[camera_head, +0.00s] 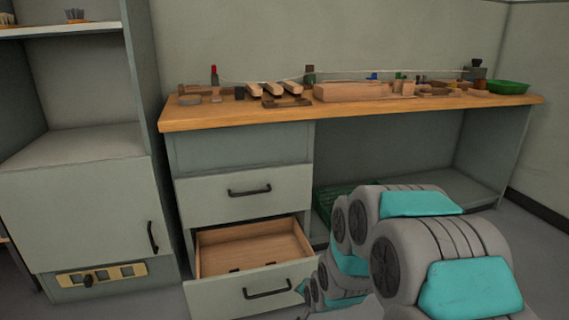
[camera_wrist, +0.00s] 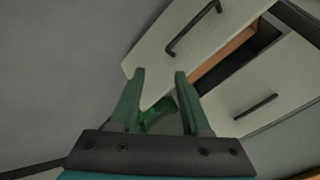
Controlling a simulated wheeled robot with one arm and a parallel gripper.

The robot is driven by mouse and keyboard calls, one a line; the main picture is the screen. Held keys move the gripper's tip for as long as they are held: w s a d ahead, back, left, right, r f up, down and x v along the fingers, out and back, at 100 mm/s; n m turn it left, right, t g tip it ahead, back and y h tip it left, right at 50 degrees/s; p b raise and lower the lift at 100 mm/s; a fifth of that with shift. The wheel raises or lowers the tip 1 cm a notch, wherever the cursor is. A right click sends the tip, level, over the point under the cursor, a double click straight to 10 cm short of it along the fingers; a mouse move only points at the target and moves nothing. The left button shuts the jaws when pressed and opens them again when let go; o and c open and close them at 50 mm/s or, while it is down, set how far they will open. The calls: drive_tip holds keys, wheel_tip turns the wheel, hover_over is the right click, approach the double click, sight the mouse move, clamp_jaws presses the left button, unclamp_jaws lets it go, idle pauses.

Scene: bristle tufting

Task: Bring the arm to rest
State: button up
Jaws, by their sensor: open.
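My arm, grey with teal panels, is folded low at the bottom right of the head view, in front of the workbench. My gripper (camera_wrist: 160,83) shows in the wrist view with two green fingers apart and nothing between them. Behind the fingers are the pale drawer fronts, seen tilted. My gripper cannot be made out in the head view.
The workbench (camera_head: 230,121) carries wooden blocks, small tools and a green tray (camera_head: 507,87). Its lower drawer (camera_head: 240,290) stands open and looks nearly empty; the upper drawer (camera_head: 215,190) is shut. A grey cabinet (camera_head: 75,215) stands at the left.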

drive_tip(key=s+d+r+n+g+p, duration=0.1)
drive_tip(key=s+r, duration=0.5)
drive_tip(key=s, duration=0.6)
drive_tip(key=s+d+r+n+g+h, duration=0.1)
drive_tip(key=s+d+r+n+g, duration=0.2)
drive_tip(key=s, duration=1)
drive_tip(key=s+d+r+n+g+p, duration=0.1)
drive_tip(key=s+d+r+n+g, duration=0.2)
drive_tip(key=s+r, duration=0.8)
drive_tip(key=shift+s+d+r+g+h+p, duration=0.15)
drive_tip(key=shift+s+d+g+h+p, duration=0.25)
drive_tip(key=shift+s+d+g, duration=0.75)
drive_tip(key=shift+a, duration=0.1)
